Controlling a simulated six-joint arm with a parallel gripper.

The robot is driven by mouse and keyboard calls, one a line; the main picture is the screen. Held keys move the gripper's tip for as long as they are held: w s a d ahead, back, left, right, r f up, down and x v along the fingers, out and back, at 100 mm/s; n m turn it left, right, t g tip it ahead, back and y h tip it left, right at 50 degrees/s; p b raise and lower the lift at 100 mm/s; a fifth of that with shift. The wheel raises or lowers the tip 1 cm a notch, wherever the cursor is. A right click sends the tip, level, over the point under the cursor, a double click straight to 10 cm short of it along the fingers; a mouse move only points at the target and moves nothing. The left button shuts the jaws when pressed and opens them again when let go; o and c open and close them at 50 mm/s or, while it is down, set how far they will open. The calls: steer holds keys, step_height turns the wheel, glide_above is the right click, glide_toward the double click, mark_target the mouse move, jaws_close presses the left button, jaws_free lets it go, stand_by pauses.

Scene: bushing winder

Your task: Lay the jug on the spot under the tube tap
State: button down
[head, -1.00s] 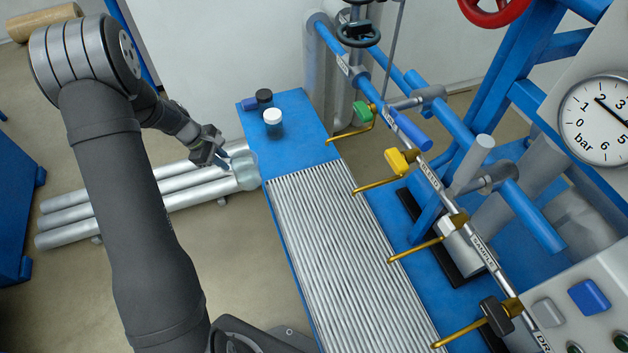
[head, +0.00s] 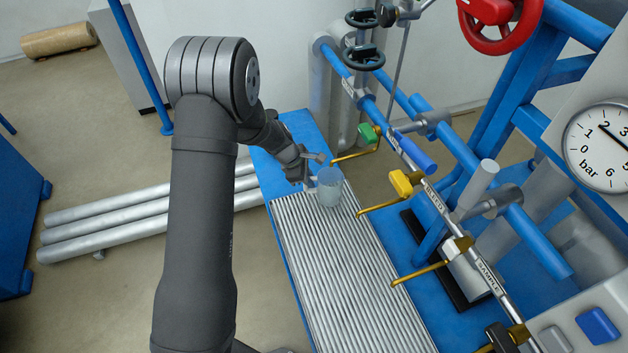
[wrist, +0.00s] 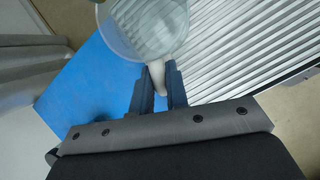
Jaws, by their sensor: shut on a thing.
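The clear jug (head: 329,190) is upright over the far end of the ribbed metal grate (head: 350,270), between the spout tips of the green tap (head: 368,134) and the yellow tap (head: 401,183). I cannot tell whether its base touches the grate. My gripper (head: 310,178) is shut on the jug's handle from the left. The wrist view shows the pale handle between my fingers (wrist: 158,88) and the jug's round body (wrist: 148,28) beyond. Labels show on the pipe by the taps; which reads tube is too small to tell.
Brass spouts reach over the grate from the right, including the sample tap's spout (head: 420,273) nearer me. The blue table top (head: 296,125) shows behind my gripper. Silver pipes (head: 140,220) lie on the floor to the left. The nearer grate is bare.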

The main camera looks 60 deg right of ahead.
steer(key=shift+f, duration=1.15)
steer(key=shift+f, duration=0.1)
steer(key=c, duration=1.4)
jaws_free()
steer(key=v, duration=1.2)
